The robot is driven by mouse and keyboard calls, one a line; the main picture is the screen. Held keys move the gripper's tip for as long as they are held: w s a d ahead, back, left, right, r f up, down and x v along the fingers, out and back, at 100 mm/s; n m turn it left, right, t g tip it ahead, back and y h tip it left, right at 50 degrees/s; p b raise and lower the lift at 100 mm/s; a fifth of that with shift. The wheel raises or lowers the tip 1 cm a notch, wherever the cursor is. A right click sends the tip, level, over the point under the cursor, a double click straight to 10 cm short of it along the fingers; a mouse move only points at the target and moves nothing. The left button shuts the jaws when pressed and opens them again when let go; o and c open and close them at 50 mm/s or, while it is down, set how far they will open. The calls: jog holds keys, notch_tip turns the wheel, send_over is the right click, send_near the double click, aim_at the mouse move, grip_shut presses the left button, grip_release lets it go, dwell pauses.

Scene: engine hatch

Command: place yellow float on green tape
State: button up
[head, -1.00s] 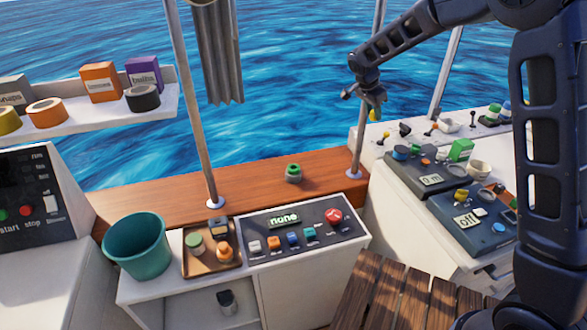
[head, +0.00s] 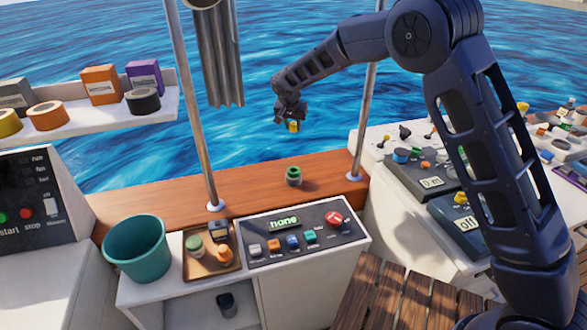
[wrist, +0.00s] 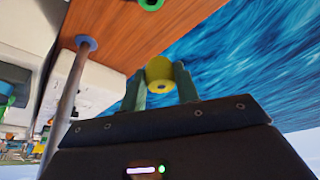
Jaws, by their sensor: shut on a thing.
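The yellow float (head: 294,126) is held between the fingers of my gripper (head: 291,118), above and behind the wooden ledge. In the wrist view the float (wrist: 159,70) sits at the fingertips of my gripper (wrist: 160,84), which is shut on it. The green tape (head: 293,176) is a small ring lying on the wooden ledge, below the float and apart from it. Part of the tape (wrist: 150,3) also shows at the top edge of the wrist view.
The wooden ledge (head: 260,192) is mostly clear around the tape. Metal poles rise at its left (head: 190,110) and right (head: 364,110). A control panel (head: 300,233), a tray of small items (head: 190,272) and a teal bucket (head: 136,250) stand in front.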

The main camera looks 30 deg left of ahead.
aim_at(294, 169)
notch_tip(294, 169, down, 19)
jog(key=shift+r, duration=0.15)
dwell(0.5)
jog(key=o, duration=0.9)
jog(key=shift+o, duration=0.2)
jog(key=v, duration=1.2)
